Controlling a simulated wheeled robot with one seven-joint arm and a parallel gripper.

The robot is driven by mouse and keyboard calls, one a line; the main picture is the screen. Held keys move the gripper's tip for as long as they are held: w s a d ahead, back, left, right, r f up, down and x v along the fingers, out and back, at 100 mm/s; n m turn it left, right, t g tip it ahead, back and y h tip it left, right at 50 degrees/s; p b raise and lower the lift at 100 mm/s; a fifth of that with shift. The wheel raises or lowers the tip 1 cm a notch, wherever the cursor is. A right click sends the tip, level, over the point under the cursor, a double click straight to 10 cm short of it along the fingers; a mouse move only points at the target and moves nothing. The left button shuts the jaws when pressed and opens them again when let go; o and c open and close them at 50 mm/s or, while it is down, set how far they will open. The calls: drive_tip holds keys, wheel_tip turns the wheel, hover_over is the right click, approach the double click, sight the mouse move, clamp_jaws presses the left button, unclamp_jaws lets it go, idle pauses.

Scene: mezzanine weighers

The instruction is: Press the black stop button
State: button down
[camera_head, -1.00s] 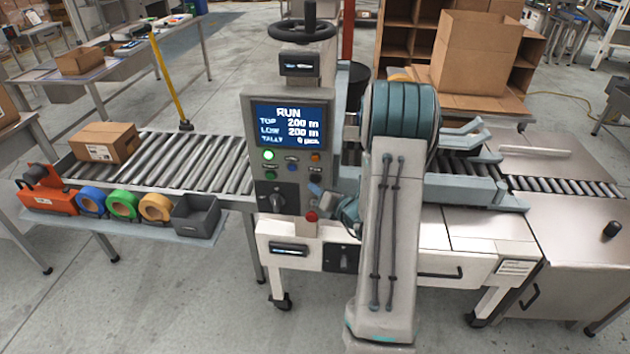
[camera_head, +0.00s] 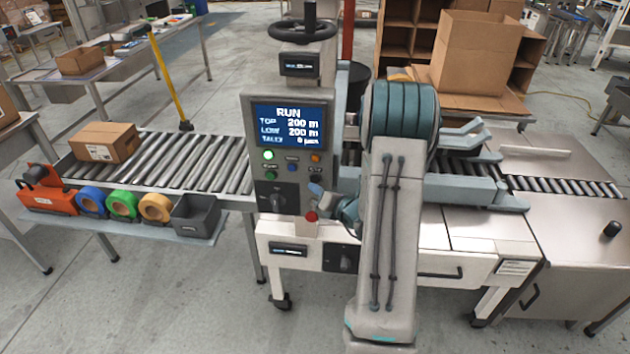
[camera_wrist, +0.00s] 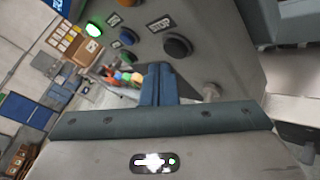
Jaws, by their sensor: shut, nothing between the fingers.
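The black stop button (camera_wrist: 178,46) shows in the wrist view on the grey control panel (camera_wrist: 215,60), beside a STOP label. My gripper (camera_wrist: 158,70) is shut and empty, its fingertips just below and left of the button in that view. I cannot tell whether they touch it. In the head view, my gripper (camera_head: 316,189) is at the lower right of the panel, by the STOP label, and the button is hard to make out there. The screen (camera_head: 289,125) reads RUN, and a green lamp (camera_head: 268,155) is lit.
A red mushroom button (camera_head: 311,216) sits just below my gripper. A dark rotary switch (camera_head: 276,201) is to the left. Blue (camera_head: 292,159) and amber (camera_head: 316,157) buttons are close above. A roller conveyor (camera_head: 200,162) with a carton (camera_head: 105,142) extends left.

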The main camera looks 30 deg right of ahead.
drive_tip(key=shift+w+d, duration=0.1)
idle(0.3)
drive_tip(key=shift+w+d, duration=0.15)
drive_tip(key=shift+w, duration=0.1)
drive_tip(key=shift+w+d+b, duration=0.2)
drive_tip(key=shift+w+b, duration=0.1)
drive_tip(key=shift+w, duration=0.05)
idle(0.7)
drive_tip(key=shift+s+a, duration=0.1)
drive_tip(key=shift+s, duration=0.05)
drive_tip(key=shift+s+a, duration=0.35)
drive_tip(key=shift+s, duration=0.2)
drive_tip(key=s+a, duration=0.1)
drive_tip(key=s+a+b, duration=0.1)
drive_tip(key=s, duration=0.2)
drive_tip(key=shift+s+a, duration=0.1)
drive_tip(key=shift+a, duration=0.3)
idle(0.9)
